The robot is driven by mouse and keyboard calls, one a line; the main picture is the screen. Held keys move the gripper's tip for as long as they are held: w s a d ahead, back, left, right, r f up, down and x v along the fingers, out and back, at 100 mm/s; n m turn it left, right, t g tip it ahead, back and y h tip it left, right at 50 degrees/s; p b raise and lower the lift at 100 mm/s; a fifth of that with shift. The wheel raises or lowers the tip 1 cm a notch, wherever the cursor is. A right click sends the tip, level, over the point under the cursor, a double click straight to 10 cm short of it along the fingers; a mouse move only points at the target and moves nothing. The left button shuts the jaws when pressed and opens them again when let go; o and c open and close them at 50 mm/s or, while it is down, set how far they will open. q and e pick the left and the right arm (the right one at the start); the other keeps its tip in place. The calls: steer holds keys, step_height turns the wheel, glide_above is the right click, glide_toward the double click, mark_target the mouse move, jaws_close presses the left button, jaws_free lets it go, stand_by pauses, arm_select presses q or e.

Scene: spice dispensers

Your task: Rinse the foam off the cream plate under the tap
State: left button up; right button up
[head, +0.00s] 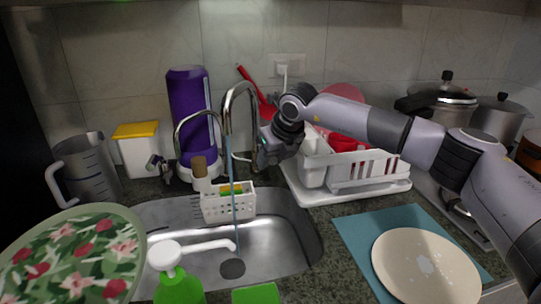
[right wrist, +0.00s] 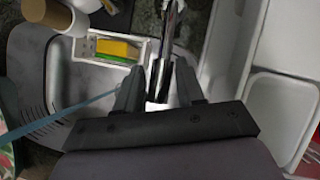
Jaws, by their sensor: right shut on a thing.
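The cream plate (head: 425,268) lies flat on a blue mat (head: 362,232) at the lower right, with a small white foam patch on it. The chrome tap (head: 226,112) arches over the steel sink (head: 278,238). A thin blue water stream (head: 232,190) falls from it towards the drain; it also shows in the right wrist view (right wrist: 60,117). My right gripper (head: 260,152) is beside the tap, away from the plate. In the right wrist view its fingers (right wrist: 160,86) are shut on a chrome tap part (right wrist: 163,72), apparently the lever. My left gripper is out of view.
A floral plate (head: 75,255) fills the lower left. A white caddy (head: 215,209) with a sponge stands at the sink's back edge. A green soap bottle (head: 180,288) is in front. A white dish rack (head: 345,190) stands behind the mat, under my right arm.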

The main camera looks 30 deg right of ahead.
steer(key=o, duration=0.7)
steer(key=shift+o, duration=0.2)
steer(key=p+v, duration=0.2)
steer(key=v, duration=0.5)
